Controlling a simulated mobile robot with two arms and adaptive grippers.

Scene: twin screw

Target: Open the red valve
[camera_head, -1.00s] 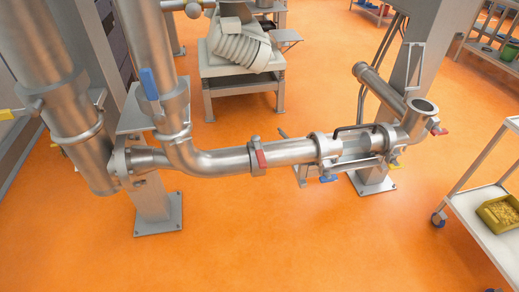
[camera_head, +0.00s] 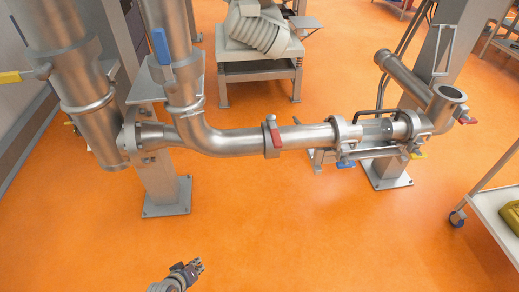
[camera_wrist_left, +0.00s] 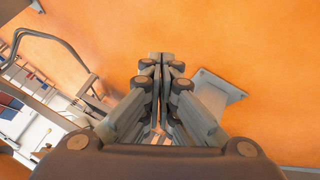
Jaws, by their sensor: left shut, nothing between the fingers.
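A red valve handle (camera_head: 275,134) sits on a clamp around the horizontal steel pipe (camera_head: 235,141), near the middle of the head view. A second red handle (camera_head: 467,120) is at the far right end of the pipework. My left gripper (camera_head: 199,264) is at the bottom of the head view, below and to the left of the middle red handle and well apart from it. In the left wrist view its fingers (camera_wrist_left: 160,58) are together with nothing between them. No red handle can be made out in the wrist view. My right gripper is not in view.
A blue handle (camera_head: 161,46) is on the upright pipe, a yellow one (camera_head: 12,77) at the far left, and another blue one (camera_head: 345,164) under the pipe. Grey posts stand on floor plates (camera_head: 166,210). A white cart (camera_head: 490,215) is at right. The front floor is clear.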

